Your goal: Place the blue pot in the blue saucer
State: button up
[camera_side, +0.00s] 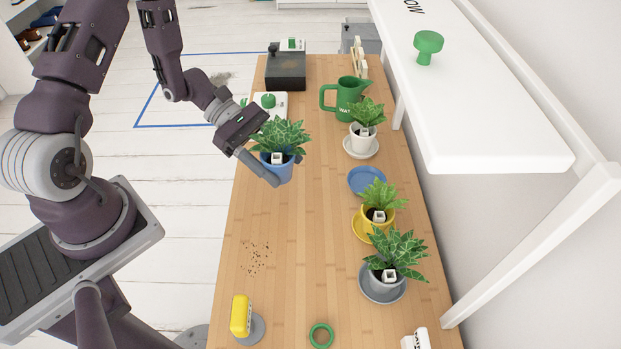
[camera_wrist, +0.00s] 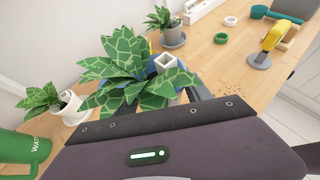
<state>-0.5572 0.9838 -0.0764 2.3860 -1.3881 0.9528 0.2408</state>
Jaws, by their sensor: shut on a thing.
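The blue pot (camera_side: 283,174) holds a leafy green plant (camera_side: 280,133) and a small white square tag. My gripper (camera_side: 277,170) is shut on the pot, which is upright over the left part of the desk; its height above the wood is hard to judge. The blue saucer (camera_side: 367,180) lies empty on the desk to the right of the pot, between the white pot and the yellow pot. In the wrist view the plant's leaves (camera_wrist: 125,60) cover most of the blue pot and hide much of what is beyond.
A white pot (camera_side: 362,140), yellow pot (camera_side: 378,217) and grey pot (camera_side: 386,278), all planted, stand in saucers along the right. A green watering can (camera_side: 349,95) is behind. A white shelf (camera_side: 480,110) overhangs the right edge. The middle wood is clear, with scattered soil (camera_side: 255,257) nearer.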

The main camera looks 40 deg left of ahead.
jog(key=w+d+f, duration=0.1)
jog(key=w+d, duration=0.3)
jog(key=w, duration=0.5)
jog(key=r+n+t, duration=0.1)
send_over(367, 184)
notch_tip(367, 184, down, 9)
jog(key=shift+f, duration=0.1)
jog(key=shift+f, duration=0.1)
jog(key=o, duration=1.6)
